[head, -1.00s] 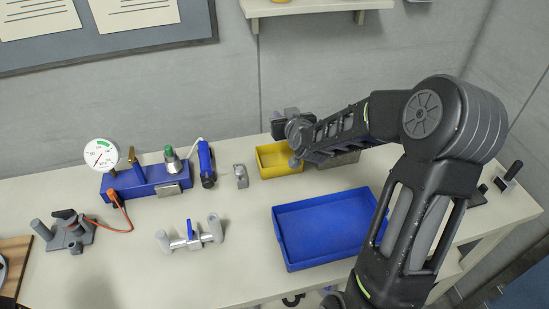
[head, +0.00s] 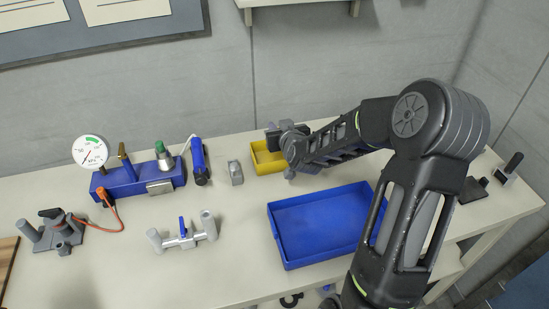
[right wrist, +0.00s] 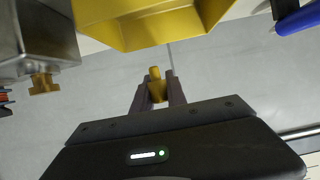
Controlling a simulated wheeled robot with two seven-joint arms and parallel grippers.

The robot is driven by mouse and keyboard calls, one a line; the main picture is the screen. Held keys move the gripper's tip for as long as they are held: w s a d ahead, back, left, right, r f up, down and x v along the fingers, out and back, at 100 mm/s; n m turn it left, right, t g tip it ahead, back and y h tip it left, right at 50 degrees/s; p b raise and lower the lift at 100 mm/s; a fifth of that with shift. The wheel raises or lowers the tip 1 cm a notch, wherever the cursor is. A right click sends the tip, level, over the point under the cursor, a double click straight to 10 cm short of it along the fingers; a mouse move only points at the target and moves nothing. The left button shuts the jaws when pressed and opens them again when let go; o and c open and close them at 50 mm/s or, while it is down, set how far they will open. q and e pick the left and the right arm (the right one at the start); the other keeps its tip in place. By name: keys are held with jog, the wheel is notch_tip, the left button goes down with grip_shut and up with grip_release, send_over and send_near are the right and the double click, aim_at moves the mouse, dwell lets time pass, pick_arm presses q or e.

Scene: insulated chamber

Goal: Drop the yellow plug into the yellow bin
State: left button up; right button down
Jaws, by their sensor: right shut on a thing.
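The yellow bin (head: 263,166) stands at the back of the bench, partly hidden behind my right gripper and wrist. My right gripper (head: 276,135) is over the back of the bin in the head view. In the right wrist view my right gripper (right wrist: 157,92) is shut on the yellow plug (right wrist: 155,77), held between its fingertips. The yellow bin (right wrist: 165,28) fills the top of that view, with the plug just below its edge in the picture. The plug is hidden in the head view. My left gripper is not in view.
A blue tray (head: 318,228) lies in front of the bin. A small metal block (head: 235,172) and a blue-handled tool (head: 200,165) stand left of it. A blue gauge unit (head: 135,181) and a pipe fitting with a valve (head: 183,236) are further left.

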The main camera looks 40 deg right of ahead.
jog(key=c, duration=1.3)
grip_release()
jog(key=shift+o, duration=0.2)
jog(key=b+v, duration=0.1)
jog(key=v, duration=0.6)
jog(key=shift+s+r, duration=0.15)
jog(key=shift+s, duration=0.2)
jog(key=shift+a, duration=0.15)
